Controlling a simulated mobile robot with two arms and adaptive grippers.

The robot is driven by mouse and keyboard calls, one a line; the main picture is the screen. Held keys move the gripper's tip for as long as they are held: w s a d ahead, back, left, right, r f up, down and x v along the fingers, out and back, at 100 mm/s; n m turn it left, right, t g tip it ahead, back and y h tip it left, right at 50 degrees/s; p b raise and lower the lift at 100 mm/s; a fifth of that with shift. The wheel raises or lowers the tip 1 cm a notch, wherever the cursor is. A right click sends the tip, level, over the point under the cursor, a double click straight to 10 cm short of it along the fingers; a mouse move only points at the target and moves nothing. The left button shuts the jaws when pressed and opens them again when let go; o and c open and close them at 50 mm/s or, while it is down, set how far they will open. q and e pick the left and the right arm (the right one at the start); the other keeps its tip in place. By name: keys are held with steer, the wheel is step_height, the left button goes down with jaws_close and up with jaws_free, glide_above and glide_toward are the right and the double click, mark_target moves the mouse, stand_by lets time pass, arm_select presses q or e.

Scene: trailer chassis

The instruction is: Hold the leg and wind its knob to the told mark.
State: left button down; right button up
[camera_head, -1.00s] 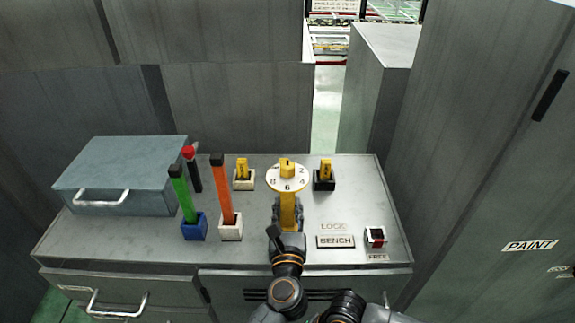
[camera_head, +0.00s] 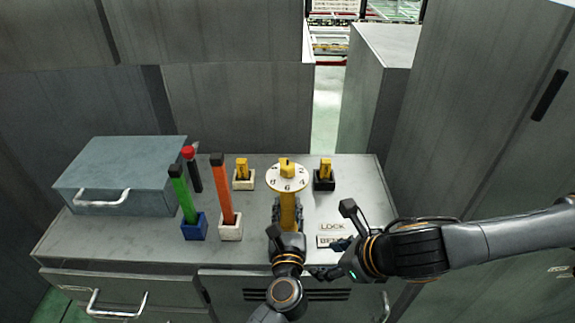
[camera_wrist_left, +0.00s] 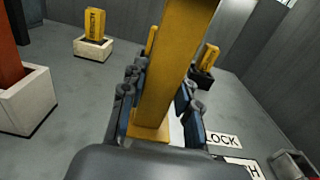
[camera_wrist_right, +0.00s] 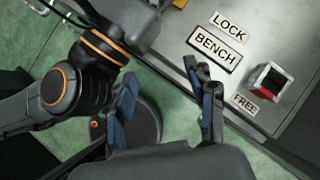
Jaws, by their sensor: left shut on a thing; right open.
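The leg also shows in the left wrist view (camera_wrist_left: 172,70). My left gripper (camera_head: 287,212) is shut on the leg's post, its fingers on both sides. My right gripper (camera_head: 340,228) is open and empty, to the right of the leg and below the dial's height in the picture. Its spread fingers show in the right wrist view (camera_wrist_right: 165,100). The dial's upper marks are hard to read.
A LOCK label (camera_wrist_right: 229,27), a BENCH label (camera_wrist_right: 215,48) and a FREE label (camera_wrist_right: 245,104) lie beside a small switch box (camera_wrist_right: 269,82). Orange (camera_head: 223,190) and green (camera_head: 181,195) bars stand in holders at left. Yellow blocks in a white holder (camera_head: 244,183) and a black holder (camera_head: 324,184) flank the dial.

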mark_target(291, 167)
steer(key=w+r+m+t+y, duration=0.1)
steer(key=w+r+t+y, duration=0.45)
steer(key=r, duration=0.95)
steer(key=shift+g+h, duration=0.45)
steer(key=shift+g, duration=0.2)
steer(key=x, duration=0.9)
steer(key=w+x, duration=0.1)
steer(key=x, duration=0.3)
steer(key=shift+w+d+r, duration=0.1)
steer(key=shift+w+r, duration=0.1)
steer(key=shift+r, duration=0.1)
jaws_close()
